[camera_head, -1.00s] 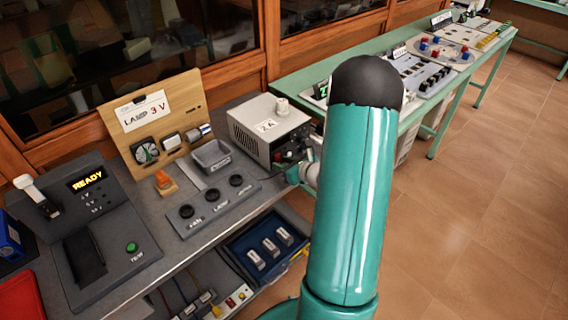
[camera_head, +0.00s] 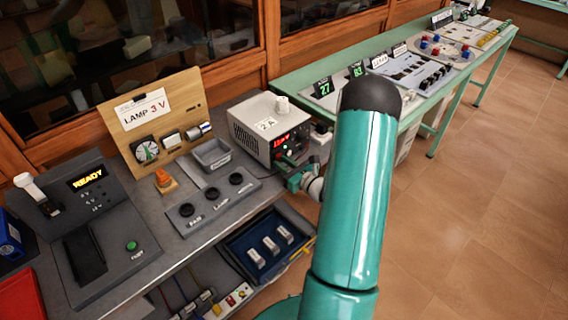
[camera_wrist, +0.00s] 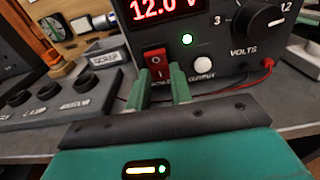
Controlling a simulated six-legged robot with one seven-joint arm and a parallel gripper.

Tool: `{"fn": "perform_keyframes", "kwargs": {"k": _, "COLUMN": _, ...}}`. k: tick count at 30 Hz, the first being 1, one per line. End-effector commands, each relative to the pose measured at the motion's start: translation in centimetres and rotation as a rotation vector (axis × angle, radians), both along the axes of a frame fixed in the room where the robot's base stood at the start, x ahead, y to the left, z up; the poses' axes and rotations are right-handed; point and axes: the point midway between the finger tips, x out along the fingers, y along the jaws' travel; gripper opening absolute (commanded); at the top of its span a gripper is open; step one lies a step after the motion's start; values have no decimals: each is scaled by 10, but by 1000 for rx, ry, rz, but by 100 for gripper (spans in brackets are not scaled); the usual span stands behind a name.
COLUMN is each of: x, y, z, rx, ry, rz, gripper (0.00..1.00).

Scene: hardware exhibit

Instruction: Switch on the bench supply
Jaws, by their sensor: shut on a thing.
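The bench supply (camera_head: 250,128) is a pale box on the grey bench in the head view, its red display lit. In the wrist view its dark front panel (camera_wrist: 215,58) shows a red "12.0 V" display (camera_wrist: 168,8), a lit green lamp (camera_wrist: 187,39), a white output button (camera_wrist: 203,64) and a black volts knob (camera_wrist: 266,17). The fingers partly cover the "power" label.
A grey three-socket block (camera_head: 212,204) and a small grey tray (camera_head: 212,155) sit left of the supply. A wooden board marked LAMP 3 V (camera_head: 150,122) stands behind. A green bench (camera_head: 300,75) lies to the right.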

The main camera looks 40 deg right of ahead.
Motion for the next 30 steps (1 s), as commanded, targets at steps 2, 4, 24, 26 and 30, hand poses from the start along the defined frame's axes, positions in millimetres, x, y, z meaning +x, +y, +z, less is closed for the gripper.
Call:
{"fn": "perform_keyframes", "kwargs": {"k": 2, "x": 0, "y": 0, "z": 0, "rx": 0, "ry": 0, "rz": 0, "gripper": 0}}
{"fn": "perform_keyframes", "kwargs": {"k": 4, "x": 0, "y": 0, "z": 0, "rx": 0, "ry": 0, "rz": 0, "gripper": 0}}
{"fn": "perform_keyframes", "kwargs": {"k": 24, "x": -26, "y": -2, "z": 2, "rx": 1, "ry": 3, "rz": -3, "gripper": 44}}
{"fn": "perform_keyframes", "kwargs": {"k": 26, "x": -38, "y": -3, "z": 3, "rx": 0, "ry": 4, "rz": -3, "gripper": 44}}
{"fn": "perform_keyframes", "kwargs": {"k": 30, "x": -69, "y": -4, "z": 4, "rx": 1, "ry": 4, "rz": -3, "gripper": 44}}
